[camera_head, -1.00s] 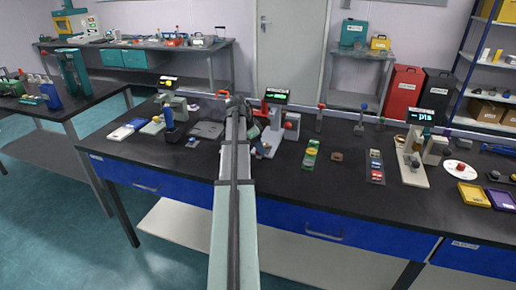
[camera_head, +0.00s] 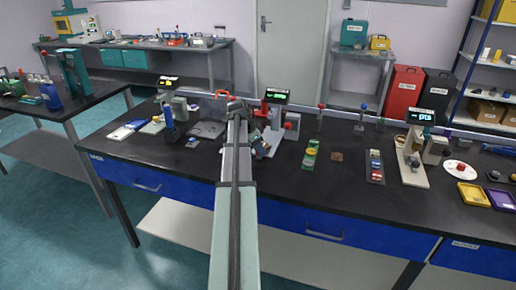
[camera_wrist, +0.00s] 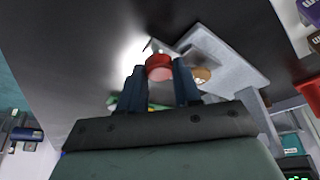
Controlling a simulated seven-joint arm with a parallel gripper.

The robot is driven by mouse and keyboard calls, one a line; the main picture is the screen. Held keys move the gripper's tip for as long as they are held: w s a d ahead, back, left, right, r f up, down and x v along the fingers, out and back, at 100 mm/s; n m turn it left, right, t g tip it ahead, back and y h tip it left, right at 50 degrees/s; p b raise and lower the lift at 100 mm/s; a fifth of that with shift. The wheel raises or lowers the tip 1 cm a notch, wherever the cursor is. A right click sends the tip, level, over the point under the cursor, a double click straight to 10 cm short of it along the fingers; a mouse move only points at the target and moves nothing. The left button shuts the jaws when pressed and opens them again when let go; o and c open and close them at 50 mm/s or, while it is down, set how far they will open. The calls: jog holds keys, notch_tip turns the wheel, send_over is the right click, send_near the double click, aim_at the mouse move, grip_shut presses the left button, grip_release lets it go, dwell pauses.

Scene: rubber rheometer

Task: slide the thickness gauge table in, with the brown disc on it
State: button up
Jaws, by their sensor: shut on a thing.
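The thickness gauge (camera_head: 277,122), pale grey with a green-lit display and red parts, stands at the middle of the bench, just right of my arm. In the wrist view its grey body (camera_wrist: 235,62) stretches up and right of my fingers. My gripper (camera_wrist: 160,82) has its two dark blue fingers on either side of a red knob (camera_wrist: 159,66) and is shut on it. A brown disc (camera_wrist: 202,75) shows just right of the fingers, against the grey part; its exact seating is partly hidden. In the head view my gripper (camera_head: 262,148) is close in front of the gauge.
A green strip with a yellow piece (camera_head: 310,154) and a small brown piece (camera_head: 337,157) lie to the right. A sample rack (camera_head: 375,167) and another instrument (camera_head: 412,160) stand farther right. A device with a yellow display (camera_head: 168,105) stands left. The bench front is mostly clear.

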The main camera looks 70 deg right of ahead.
grip_shut()
jog(key=shift+d, duration=0.1)
jog(key=d, duration=1.1)
jog(key=shift+d, duration=0.15)
jog(key=o, duration=0.5)
grip_release()
jog(key=shift+d, duration=0.1)
jog(key=o, duration=0.3)
jog(key=shift+o, duration=0.2)
jog(key=v, duration=1.4)
